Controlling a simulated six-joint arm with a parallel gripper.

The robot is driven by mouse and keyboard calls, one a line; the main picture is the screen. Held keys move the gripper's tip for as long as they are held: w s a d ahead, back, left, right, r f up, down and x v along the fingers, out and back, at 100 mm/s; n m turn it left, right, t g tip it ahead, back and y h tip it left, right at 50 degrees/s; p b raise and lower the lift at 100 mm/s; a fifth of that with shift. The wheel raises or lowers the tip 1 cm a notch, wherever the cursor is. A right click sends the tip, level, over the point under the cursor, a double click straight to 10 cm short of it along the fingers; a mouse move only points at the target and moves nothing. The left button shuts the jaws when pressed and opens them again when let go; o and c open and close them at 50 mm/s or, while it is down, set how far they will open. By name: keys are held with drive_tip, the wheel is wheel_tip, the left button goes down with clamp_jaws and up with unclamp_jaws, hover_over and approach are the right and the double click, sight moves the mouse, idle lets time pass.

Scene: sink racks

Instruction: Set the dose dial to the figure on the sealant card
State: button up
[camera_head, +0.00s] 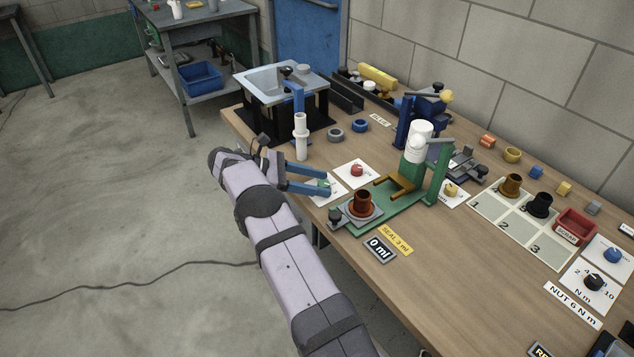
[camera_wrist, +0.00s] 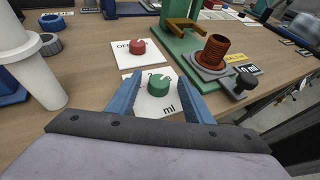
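The dose dial is a green knob (camera_wrist: 158,85) with a white pointer mark on a white plate marked "ml". My gripper (camera_wrist: 158,76) is open, its two blue fingers on either side of the knob with a visible gap on each side. In the head view my gripper (camera_head: 328,184) is over that plate, and the knob is partly hidden. The yellow sealant card (camera_head: 395,241) reads "SEAL 3 ml". A dark display (camera_head: 380,250) beside it reads "0 ml".
A red knob (camera_head: 357,170) on its own plate, marked "OFF" in the wrist view, sits just behind the dial. The green dispenser stand (camera_head: 438,170) and a brown threaded fitting (camera_head: 362,202) stand to the right. A white post (camera_head: 301,140) stands close by, left of the dial.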

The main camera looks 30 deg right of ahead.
wheel_tip(320, 180, up, 10)
idle(0.8)
idle(0.4)
drive_tip(key=s+a+f+m+t+y, duration=0.2)
drive_tip(key=s+a+f+m+y, duration=0.25)
drive_tip(key=s+a, duration=0.4)
drive_tip(key=s+a+f+m+t+y, duration=0.2)
drive_tip(key=s+a+f+m+y, duration=0.25)
drive_tip(key=s+a, duration=0.4)
drive_tip(key=s+a+f+m+t+y, duration=0.25)
drive_tip(key=s+a+f, duration=0.25)
drive_tip(key=s+a, duration=0.35)
wheel_tip(320, 180, up, 13)
drive_tip(key=m+p, duration=0.1)
drive_tip(key=p, duration=1.1)
drive_tip(key=shift+a+f+y, duration=0.15)
drive_tip(key=shift+f+y, duration=0.05)
drive_tip(key=shift+y, duration=0.15)
drive_tip(key=shift+w+f, duration=0.1)
